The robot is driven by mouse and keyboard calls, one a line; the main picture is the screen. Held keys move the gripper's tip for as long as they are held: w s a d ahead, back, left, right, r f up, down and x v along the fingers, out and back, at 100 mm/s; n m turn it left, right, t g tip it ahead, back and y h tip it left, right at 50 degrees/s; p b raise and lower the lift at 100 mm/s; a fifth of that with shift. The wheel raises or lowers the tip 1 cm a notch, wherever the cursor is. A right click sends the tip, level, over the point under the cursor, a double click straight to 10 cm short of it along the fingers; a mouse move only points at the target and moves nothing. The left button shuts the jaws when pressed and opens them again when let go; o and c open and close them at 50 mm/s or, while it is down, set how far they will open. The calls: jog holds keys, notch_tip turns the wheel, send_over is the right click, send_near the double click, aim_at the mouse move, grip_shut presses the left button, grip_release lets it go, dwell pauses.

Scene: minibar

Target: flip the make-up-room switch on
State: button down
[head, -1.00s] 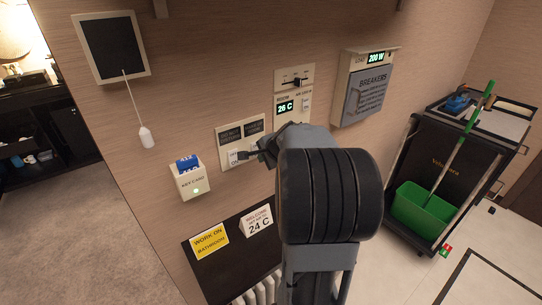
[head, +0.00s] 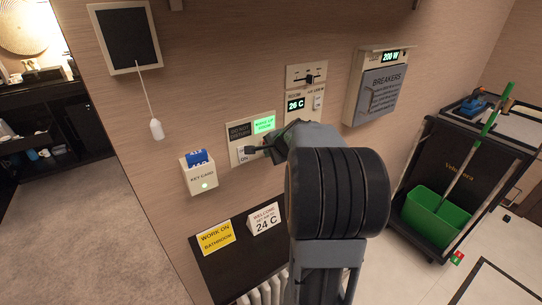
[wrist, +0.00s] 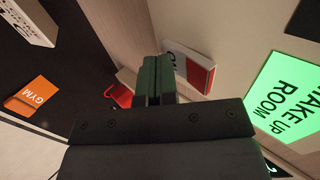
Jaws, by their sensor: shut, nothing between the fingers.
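The switch panel (head: 233,143) is on the wall, left of my forearm in the head view. Its make-up-room sign (head: 264,125) glows green; it also fills the right of the wrist view (wrist: 292,95). The do-not-disturb sign (head: 240,130) is dark. My gripper (head: 250,150) is shut and empty at the lower part of the panel. In the wrist view its closed fingers (wrist: 157,72) are by a white rocker switch with a red side (wrist: 190,66). Another red part (wrist: 122,96) shows left of the fingers. I cannot tell whether the fingertips touch the rocker.
A key-card holder (head: 199,176) with a blue card is left of the panel. A thermostat (head: 302,103) and breaker box (head: 378,90) are to the right. Below is a dark board with a yellow sign (head: 215,238) and a white sign (head: 264,219). A cleaning cart (head: 462,165) stands right.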

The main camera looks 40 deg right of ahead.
jog(key=shift+r, duration=0.25)
jog(key=shift+r+p, duration=0.65)
jog(key=shift+s, duration=0.1)
jog(key=s+r+b, duration=0.3)
jog(key=s+r, duration=0.2)
jog(key=s, duration=0.7)
jog(key=shift+a, duration=0.35)
jog(key=shift+s+f, duration=0.1)
